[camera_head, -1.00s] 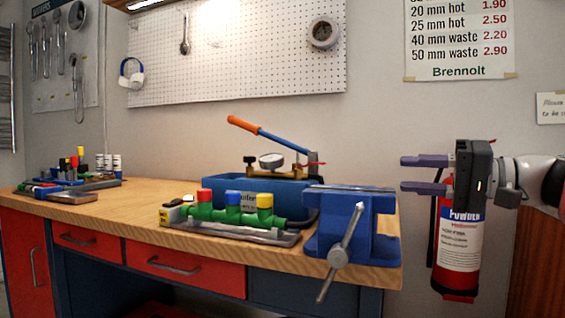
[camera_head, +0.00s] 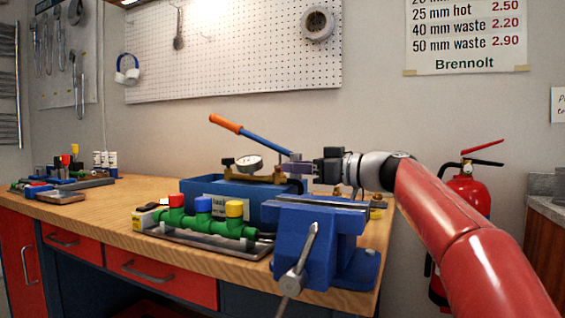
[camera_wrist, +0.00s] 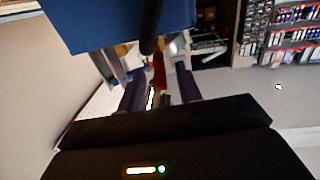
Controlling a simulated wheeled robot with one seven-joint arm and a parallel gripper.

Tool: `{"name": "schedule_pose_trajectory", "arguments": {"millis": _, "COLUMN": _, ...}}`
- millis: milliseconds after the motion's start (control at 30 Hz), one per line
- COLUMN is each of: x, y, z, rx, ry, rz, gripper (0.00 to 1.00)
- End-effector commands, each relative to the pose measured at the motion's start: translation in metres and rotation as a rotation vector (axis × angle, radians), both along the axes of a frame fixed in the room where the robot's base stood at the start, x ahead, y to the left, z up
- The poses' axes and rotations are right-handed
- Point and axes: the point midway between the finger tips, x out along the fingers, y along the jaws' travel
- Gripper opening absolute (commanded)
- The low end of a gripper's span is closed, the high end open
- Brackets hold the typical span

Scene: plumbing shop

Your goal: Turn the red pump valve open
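The test pump (camera_head: 225,203) is a blue tank on the workbench with a brass body, a round gauge (camera_head: 249,163) and an orange-tipped blue lever (camera_head: 252,138). My gripper (camera_head: 291,165) is at the right end of the pump, above the tank, and hides the red valve in the head view. In the wrist view the red valve (camera_wrist: 159,72) shows as a narrow red strip between my two purple fingers. A gap shows on each side of it, so my gripper looks open around it. Contact cannot be made out.
A blue vise (camera_head: 316,236) stands at the bench's front right corner, just before the pump. A green pipe manifold (camera_head: 206,224) with coloured caps lies in front of the tank. A red fire extinguisher (camera_head: 470,192) is on the right. The bench's left middle is clear.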

Motion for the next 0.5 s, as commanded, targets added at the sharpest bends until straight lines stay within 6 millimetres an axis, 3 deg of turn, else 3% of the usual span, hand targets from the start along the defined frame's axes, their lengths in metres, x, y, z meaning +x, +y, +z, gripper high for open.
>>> {"name": "schedule_pose_trajectory", "arguments": {"millis": 200, "x": 0.012, "y": 0.025, "z": 0.001, "rx": 0.000, "ry": 0.001, "rz": 0.001, "gripper": 0.35}}
{"name": "schedule_pose_trajectory", "arguments": {"millis": 500, "x": 0.015, "y": 0.030, "z": 0.000, "rx": 0.000, "ry": 0.001, "rz": 0.000, "gripper": 0.35}}
